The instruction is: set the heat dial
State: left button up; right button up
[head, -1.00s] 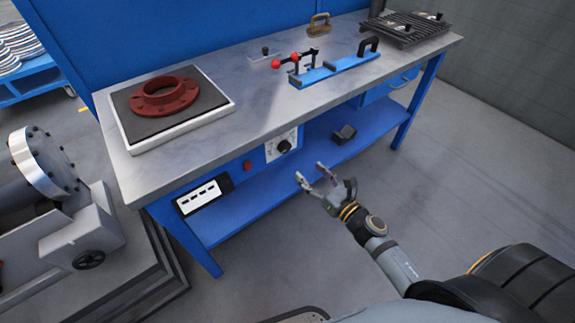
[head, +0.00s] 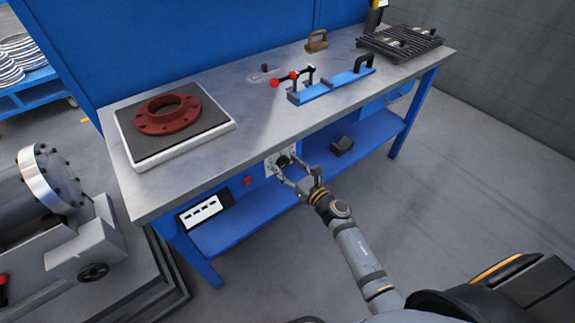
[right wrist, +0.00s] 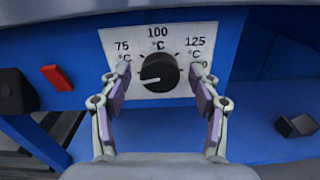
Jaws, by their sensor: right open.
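The heat dial (right wrist: 159,72) is a black round knob on a white plate (right wrist: 120,42) marked 75, 100 and 125 °C, with another marking at the right partly hidden by a finger. The white line on the knob points left and slightly down, below the 75 mark. The dial (head: 283,161) sits on the blue front under the bench top. My right gripper (right wrist: 159,88) is open in front of the dial, with one finger on each side of it; I see no clear contact. In the head view my right gripper (head: 292,179) reaches up to the plate. My left gripper is not in view.
A red switch (right wrist: 56,77) is left of the dial plate. The bench top (head: 240,130) overhangs above. A dark block (head: 342,146) lies on the lower blue shelf to the right. A red flange (head: 167,117) rests on the bench pad.

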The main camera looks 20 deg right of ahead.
jog(key=c, duration=1.2)
